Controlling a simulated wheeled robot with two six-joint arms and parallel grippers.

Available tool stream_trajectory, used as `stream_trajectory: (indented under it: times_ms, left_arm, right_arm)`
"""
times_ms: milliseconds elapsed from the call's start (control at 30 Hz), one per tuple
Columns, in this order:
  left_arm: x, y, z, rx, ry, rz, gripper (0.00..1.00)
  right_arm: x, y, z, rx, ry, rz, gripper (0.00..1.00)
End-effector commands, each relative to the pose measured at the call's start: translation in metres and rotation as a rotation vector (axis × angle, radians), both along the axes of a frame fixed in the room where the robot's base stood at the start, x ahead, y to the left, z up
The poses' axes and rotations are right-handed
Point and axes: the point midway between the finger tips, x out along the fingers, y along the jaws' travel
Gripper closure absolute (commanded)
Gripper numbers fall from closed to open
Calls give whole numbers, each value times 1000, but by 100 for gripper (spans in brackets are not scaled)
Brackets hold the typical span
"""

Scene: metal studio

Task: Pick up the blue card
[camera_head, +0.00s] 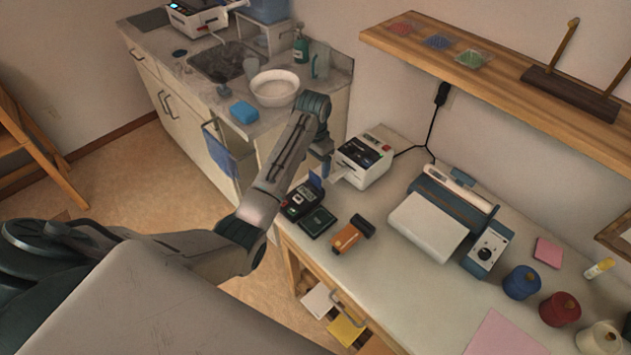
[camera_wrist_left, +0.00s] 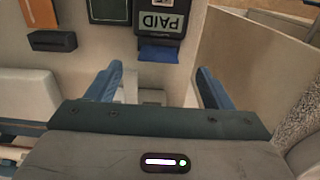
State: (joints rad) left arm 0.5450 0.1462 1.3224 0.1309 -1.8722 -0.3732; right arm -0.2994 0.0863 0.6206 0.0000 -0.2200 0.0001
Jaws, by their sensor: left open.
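The blue card (camera_head: 316,180) sticks up from the black card reader (camera_head: 298,200) near the left end of the workbench. In the left wrist view the card (camera_wrist_left: 158,53) shows as a blue strip at the edge of the reader (camera_wrist_left: 160,22), whose screen reads PAID. My left gripper (camera_head: 322,168) is above the bench, close to the card and beside the printer. In the left wrist view the gripper (camera_wrist_left: 160,68) is open, with one blue finger on either side and the card ahead of the gap, not held. My right gripper is out of view.
A white printer (camera_head: 364,162) with a paper strip stands right of the reader. A dark green pad (camera_head: 317,222) and an orange item (camera_head: 347,237) lie in front. A blue-and-white machine (camera_head: 440,222) stands farther right. A wooden shelf (camera_head: 480,65) hangs above.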

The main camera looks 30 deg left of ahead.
Motion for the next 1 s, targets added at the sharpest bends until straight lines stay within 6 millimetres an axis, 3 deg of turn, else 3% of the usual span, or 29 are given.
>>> stream_trajectory:
  times_ms: [367,600,933,1000]
  left_arm:
    - [0,-2,-35,0,2,0,25]
    - [1,-3,-69,0,0,1,25]
    - [1,-3,-77,0,-2,0,25]
    - [1,-3,-77,0,-2,0,39]
  right_arm:
    - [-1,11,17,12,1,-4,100]
    - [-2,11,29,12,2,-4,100]
    - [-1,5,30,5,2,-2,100]
    - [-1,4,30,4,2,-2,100]
